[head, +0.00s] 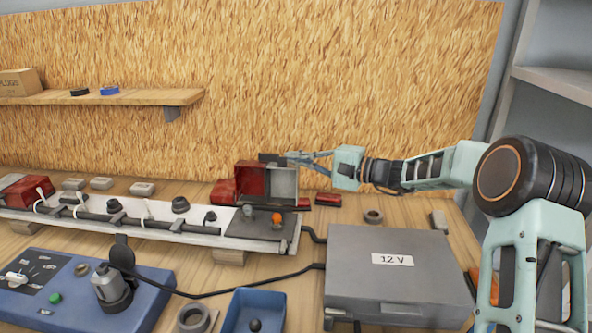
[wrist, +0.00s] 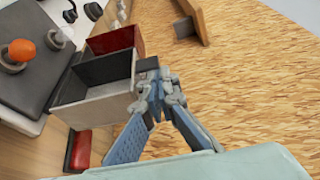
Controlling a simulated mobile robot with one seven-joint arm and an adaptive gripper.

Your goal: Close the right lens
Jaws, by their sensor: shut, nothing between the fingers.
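The right lens (head: 251,180) is a red, box-like cover standing open at the right end of the white light bar. Beside it is a pale grey open-fronted housing (head: 284,183). In the wrist view the red lens (wrist: 117,39) stands at the far side of the open housing (wrist: 108,105), whose dark inside shows. My gripper (head: 283,158) is shut and empty at the top edge of the housing. In the wrist view my gripper (wrist: 150,80) is close beside the housing's right wall; I cannot tell whether it touches.
A dark plate with an orange knob (head: 277,218) lies in front of the housing. A small red block (head: 328,199) lies right of it. The grey 12 V case (head: 395,285) stands at the front right. The chipboard wall (head: 330,80) rises close behind my gripper.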

